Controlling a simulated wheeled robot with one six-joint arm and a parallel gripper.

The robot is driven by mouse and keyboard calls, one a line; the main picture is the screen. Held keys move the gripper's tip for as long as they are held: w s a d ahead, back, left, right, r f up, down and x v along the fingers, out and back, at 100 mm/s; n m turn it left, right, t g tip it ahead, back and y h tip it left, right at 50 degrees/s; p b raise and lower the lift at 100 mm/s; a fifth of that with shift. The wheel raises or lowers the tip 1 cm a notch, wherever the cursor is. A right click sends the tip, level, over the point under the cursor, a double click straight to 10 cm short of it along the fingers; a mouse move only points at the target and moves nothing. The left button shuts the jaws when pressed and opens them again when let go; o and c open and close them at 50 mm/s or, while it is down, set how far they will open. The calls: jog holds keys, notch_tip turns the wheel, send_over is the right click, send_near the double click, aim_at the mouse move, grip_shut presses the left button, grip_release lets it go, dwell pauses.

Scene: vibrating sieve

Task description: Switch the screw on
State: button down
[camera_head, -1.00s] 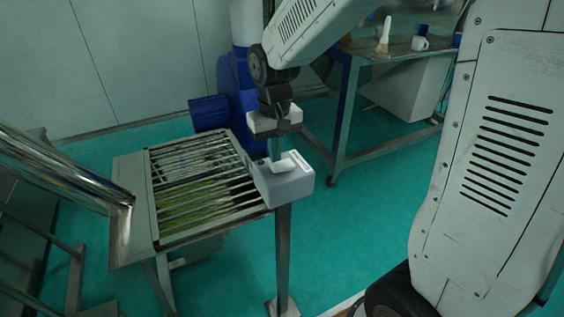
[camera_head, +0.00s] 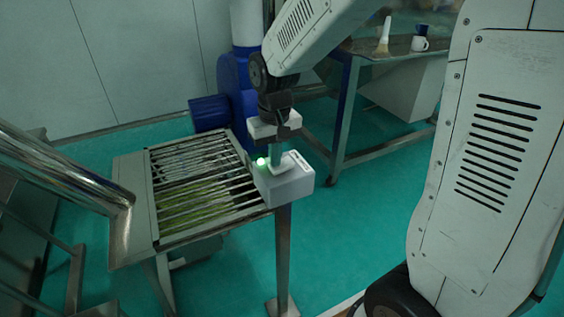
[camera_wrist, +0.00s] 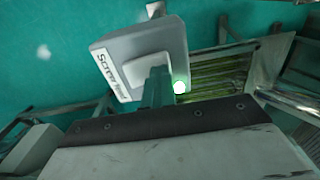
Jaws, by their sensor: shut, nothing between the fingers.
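The screw's switch box (camera_head: 290,188) is a light grey box on a metal post beside the slatted tray. It also shows in the wrist view (camera_wrist: 165,38), where its label reads "Screw" and a second word I cannot read surely. A white rocker or button plate (camera_wrist: 146,68) sits on its face. A green lamp (camera_head: 261,162) glows at the box's left edge, and it also shows in the wrist view (camera_wrist: 180,87). My gripper (camera_head: 277,160) is shut and empty, pointing down, its fingertips at the button plate and seeming to touch it. The fingertips partly hide the plate.
A slatted metal tray (camera_head: 150,212) with green material under the bars stands left of the box. A shiny metal pipe (camera_head: 60,165) reaches in from the left. A blue machine (camera_head: 235,95) stands behind. A table (camera_head: 375,48) with a brush and white mug is at the back right.

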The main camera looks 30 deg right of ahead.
notch_tip(320, 180, up, 7)
dwell(0.8)
dwell(0.4)
jog(key=shift+s+f, duration=0.15)
jog(key=shift+s, duration=0.15)
jog(key=s+d+r, duration=0.1)
jog(key=s+r, duration=0.1)
jog(key=s, duration=0.9)
jog(key=s+d+r+t, duration=0.1)
jog(key=s+d+r, duration=0.1)
jog(key=s, duration=0.9)
jog(key=shift+s+r, duration=0.2)
dwell(2.6)
